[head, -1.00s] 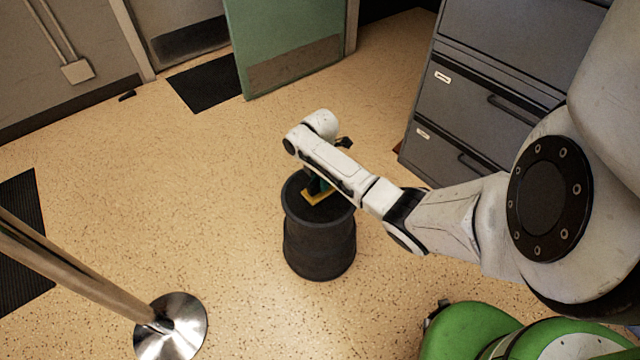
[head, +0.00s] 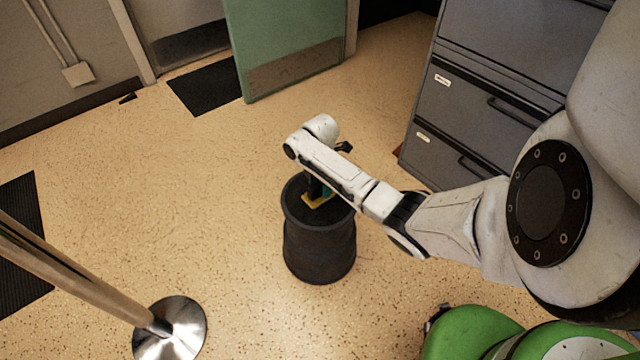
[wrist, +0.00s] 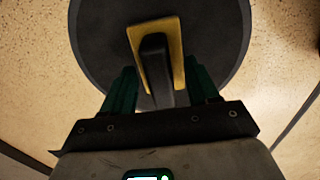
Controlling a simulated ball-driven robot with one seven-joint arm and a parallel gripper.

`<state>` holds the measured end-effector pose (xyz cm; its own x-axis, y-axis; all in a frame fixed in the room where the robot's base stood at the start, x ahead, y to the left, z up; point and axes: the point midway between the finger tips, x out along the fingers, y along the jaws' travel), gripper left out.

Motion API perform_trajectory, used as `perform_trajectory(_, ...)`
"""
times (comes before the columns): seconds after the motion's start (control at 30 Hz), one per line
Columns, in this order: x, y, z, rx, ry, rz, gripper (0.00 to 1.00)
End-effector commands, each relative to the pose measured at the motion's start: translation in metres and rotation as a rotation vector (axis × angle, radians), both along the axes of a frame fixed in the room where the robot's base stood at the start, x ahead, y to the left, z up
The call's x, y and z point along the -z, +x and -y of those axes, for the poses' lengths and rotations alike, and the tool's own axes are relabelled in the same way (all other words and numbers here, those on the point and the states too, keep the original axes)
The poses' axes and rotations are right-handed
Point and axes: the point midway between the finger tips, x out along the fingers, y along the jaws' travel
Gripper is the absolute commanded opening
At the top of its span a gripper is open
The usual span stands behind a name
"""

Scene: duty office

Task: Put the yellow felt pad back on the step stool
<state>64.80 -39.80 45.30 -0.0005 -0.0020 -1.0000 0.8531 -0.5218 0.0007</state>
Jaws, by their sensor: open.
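The step stool (head: 319,248) is a dark, round, drum-like stool standing on the floor; its round top also shows in the wrist view (wrist: 215,30). The yellow felt pad (wrist: 176,50) lies on or just above that top; I cannot tell whether it touches. It also shows in the head view (head: 314,203), partly hidden by my arm. A black upright block or grip (wrist: 154,62) stands at the middle of the pad and covers part of it. My gripper (wrist: 161,68) is open above the stool, its green fingers on either side of the black grip, apart from it.
A grey filing cabinet (head: 470,90) stands at the right behind my arm. A metal post with a round base (head: 180,335) stands at the lower left. A green door (head: 285,40) and dark mats (head: 207,84) are at the back. The floor left of the stool is clear.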

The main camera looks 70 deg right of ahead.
Motion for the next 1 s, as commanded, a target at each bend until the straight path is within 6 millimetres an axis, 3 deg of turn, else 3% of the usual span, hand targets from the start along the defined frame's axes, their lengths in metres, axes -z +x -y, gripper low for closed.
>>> perform_trajectory(0.5,-0.095,0.001,0.0,-0.001,-0.001,0.003,0.59)
perform_trajectory(0.77,-0.119,0.001,-0.001,0.001,0.0,0.002,0.59)
perform_trajectory(0.87,-0.118,0.012,-0.017,0.013,0.008,0.017,0.59)
perform_trajectory(0.97,-0.115,0.035,-0.058,0.055,0.031,0.054,0.59)
perform_trajectory(1.0,-0.113,0.045,-0.081,0.084,0.045,0.072,0.59)
